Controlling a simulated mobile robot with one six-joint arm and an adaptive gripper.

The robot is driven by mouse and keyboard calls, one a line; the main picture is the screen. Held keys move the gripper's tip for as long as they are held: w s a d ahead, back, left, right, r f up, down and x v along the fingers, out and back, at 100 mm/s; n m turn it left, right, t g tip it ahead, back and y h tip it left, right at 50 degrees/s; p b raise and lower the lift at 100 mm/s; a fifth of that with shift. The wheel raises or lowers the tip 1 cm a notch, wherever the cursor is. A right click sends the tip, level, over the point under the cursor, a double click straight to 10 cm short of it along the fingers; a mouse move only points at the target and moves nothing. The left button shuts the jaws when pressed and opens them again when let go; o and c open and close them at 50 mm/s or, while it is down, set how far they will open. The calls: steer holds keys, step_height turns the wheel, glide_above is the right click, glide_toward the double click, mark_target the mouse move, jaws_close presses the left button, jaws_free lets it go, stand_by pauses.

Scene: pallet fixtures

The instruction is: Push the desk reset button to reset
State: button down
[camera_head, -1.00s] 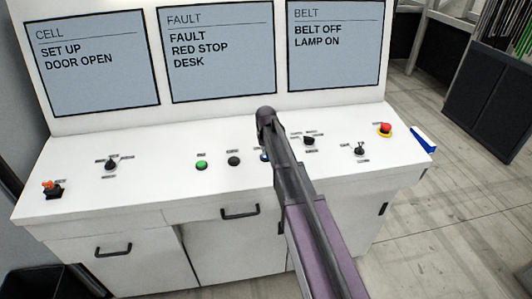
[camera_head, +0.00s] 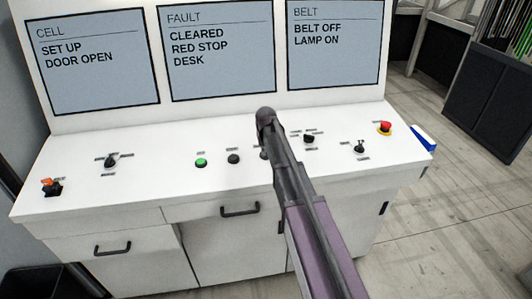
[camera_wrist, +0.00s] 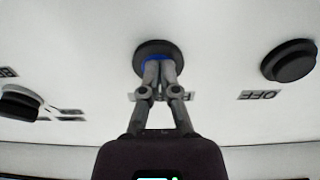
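The reset button (camera_wrist: 155,50) is blue with a round dark collar, on the white desk top, in the upper middle of the wrist view. My gripper (camera_wrist: 159,67) has its two fingers close together with nothing between them. The fingertips are at the blue cap, seemingly pressing on it, and cover much of it. In the head view my arm hides most of the button and the fingers. The middle screen (camera_head: 222,50) reads "FAULT, CLEARED, RED STOP, DESK".
On the desk (camera_head: 145,140) are a green button (camera_head: 201,163), a black button (camera_head: 234,159), selector knobs (camera_head: 110,162) (camera_head: 309,139), a small lever (camera_head: 360,147), an orange-topped switch (camera_head: 52,187) and a red stop button (camera_head: 385,128). A black OFF button (camera_wrist: 289,60) sits right in the wrist view.

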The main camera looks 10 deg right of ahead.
steer(key=shift+s+f, duration=0.25)
steer(key=shift+s, duration=0.25)
steer(key=shift+r, duration=0.15)
steer(key=shift+w+r+p, duration=0.3)
steer(key=shift+r+p, duration=0.3)
steer(key=shift+p, duration=0.5)
step_height(320, 180, up, 13)
steer(key=s+p, duration=0.1)
steer(key=p, duration=1.1)
steer(key=shift+s+p, duration=0.3)
steer(key=shift+s, duration=0.05)
steer(key=shift+a+f, duration=0.1)
steer(key=shift+s+f, duration=0.1)
steer(key=s+f+g+b, duration=0.1)
steer(key=s+f+b, duration=0.9)
steer(key=s, duration=0.3)
steer(key=s+f+g+b, duration=0.1)
steer(key=s+f+b, duration=0.9)
steer(key=s, duration=0.4)
steer(key=shift+d, duration=0.3)
